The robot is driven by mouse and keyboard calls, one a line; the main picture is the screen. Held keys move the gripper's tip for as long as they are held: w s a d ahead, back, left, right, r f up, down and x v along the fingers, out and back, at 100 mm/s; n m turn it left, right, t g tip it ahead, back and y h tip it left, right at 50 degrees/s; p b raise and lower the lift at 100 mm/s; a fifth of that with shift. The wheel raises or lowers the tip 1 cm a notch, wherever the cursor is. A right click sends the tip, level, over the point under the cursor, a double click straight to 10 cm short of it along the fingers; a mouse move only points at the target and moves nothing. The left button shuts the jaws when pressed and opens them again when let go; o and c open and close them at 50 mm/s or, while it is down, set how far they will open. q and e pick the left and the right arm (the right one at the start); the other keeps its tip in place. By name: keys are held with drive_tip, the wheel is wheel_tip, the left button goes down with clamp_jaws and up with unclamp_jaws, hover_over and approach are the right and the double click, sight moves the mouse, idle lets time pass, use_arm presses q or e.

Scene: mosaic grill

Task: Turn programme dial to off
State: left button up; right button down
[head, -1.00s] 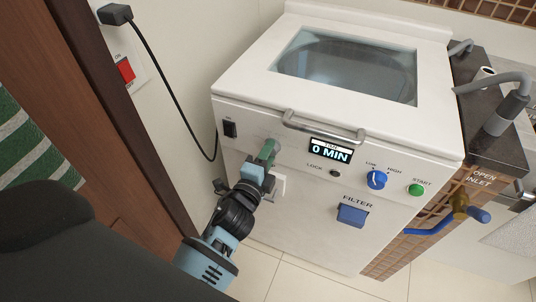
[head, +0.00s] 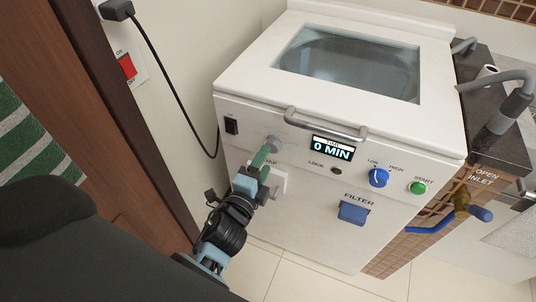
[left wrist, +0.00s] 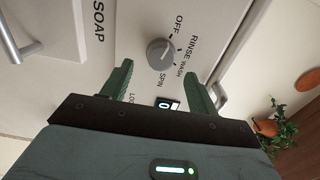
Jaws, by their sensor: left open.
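The programme dial is a round grey knob (head: 274,142) on the upper left of the white machine's front. In the left wrist view the knob (left wrist: 160,52) has the labels OFF, RINSE, WASH and SPIN around it. A short light mark on it seems to point toward the OFF and RINSE side; the exact setting is hard to tell. My left gripper (head: 263,156) is open just in front of the dial. In the left wrist view its two green fingers (left wrist: 158,80) are spread, with the knob beyond their tips in the gap, apparently untouched. My right gripper is not in view.
A curved metal handle (head: 325,125) runs above the display (head: 332,148), which reads 0 MIN. A blue knob (head: 378,177), a green start button (head: 418,188) and a blue filter cover (head: 353,213) sit to the right. The wooden door frame (head: 135,130) is close on the left.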

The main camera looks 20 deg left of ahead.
use_arm(q)
drive_tip(key=shift+s+d, duration=0.1)
drive_tip(key=shift+s, duration=1.7)
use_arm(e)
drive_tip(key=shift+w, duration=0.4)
use_arm(q)
drive_tip(key=s+f+n+g+h+p, duration=0.1)
drive_tip(key=s+f+n+g+p, duration=0.2)
drive_tip(key=s, duration=0.7)
drive_tip(key=s+f+n+g+p, duration=0.2)
drive_tip(key=s+n+g+p, duration=0.1)
drive_tip(key=s+n, duration=0.4)
drive_tip(key=s+f+n+g+h+p, duration=0.1)
drive_tip(key=s+f+n+g+p, duration=0.2)
drive_tip(key=s, duration=1)
drive_tip(key=n+p, duration=0.2)
drive_tip(key=shift+s+f+h+p, duration=0.15)
drive_tip(key=shift+f+h+p, duration=0.15)
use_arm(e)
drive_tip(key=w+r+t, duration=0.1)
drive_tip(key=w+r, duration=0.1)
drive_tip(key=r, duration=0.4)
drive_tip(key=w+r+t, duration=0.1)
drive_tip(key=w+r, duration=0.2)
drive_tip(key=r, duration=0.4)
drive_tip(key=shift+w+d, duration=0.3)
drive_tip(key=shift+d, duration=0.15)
